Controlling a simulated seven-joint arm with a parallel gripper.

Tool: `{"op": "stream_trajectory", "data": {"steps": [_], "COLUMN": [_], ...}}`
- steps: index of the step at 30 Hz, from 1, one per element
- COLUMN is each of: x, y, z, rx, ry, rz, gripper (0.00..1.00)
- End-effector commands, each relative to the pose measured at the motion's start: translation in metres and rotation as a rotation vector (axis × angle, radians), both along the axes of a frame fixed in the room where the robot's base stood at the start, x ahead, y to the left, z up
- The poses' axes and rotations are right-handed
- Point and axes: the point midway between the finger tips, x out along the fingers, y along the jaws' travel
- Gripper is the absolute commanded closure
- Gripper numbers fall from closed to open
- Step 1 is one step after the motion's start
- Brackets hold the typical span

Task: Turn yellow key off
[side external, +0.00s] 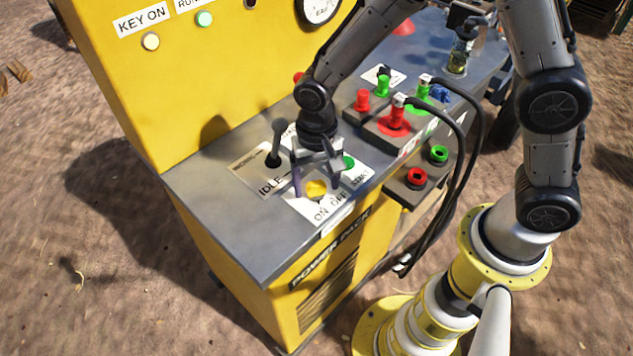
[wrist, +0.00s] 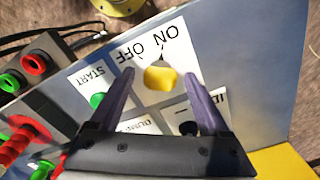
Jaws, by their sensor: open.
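The yellow key (side external: 316,190) is a knob on a white plate marked ON and OFF, on the grey top of the power pack. In the wrist view the yellow key (wrist: 160,76) lies ahead of and between my fingertips, closer to the ON and OFF lettering. My gripper (side external: 318,180) points down over the plate with its fingers apart. In the wrist view my gripper (wrist: 158,82) has one finger on each side of the key, with gaps showing on both sides. I cannot tell whether the fingertips are level with the key.
A green START button (side external: 348,162) sits right beside the key plate. A black lever (side external: 272,158) stands by the IDLE plate to the left. Red and green connectors (side external: 393,122) with black cables are at the right. The KEY ON lamp (side external: 151,41) looks pale yellow.

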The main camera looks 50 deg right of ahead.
Motion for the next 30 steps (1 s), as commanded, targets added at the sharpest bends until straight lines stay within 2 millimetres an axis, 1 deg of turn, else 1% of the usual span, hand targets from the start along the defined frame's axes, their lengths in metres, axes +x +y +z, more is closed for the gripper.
{"op": "stream_trajectory", "data": {"steps": [3,11,14,15,20,24,25,30], "x": [0.0,0.0,0.0,0.0,0.0001,0.0001,0.0001,0.0001], "y": [0.0,0.0,0.0001,0.0001,0.0,-0.0001,-0.0001,-0.0001], "z": [-0.005,-0.0058,-0.0057,-0.0057,-0.0056,-0.0055,-0.0054,-0.0053], "rx": [0.0,0.0,0.0,0.0,0.0,0.0,0.0,0.0], "ry": [0.0,-0.001,-0.001,-0.001,-0.001,-0.001,-0.001,-0.001], "rz": [0.0,0.0,0.0,0.0,0.0,0.0,0.0,0.006], "gripper": [0.2,0.2,0.36,0.43,0.72,0.97,1.0,1.0]}}
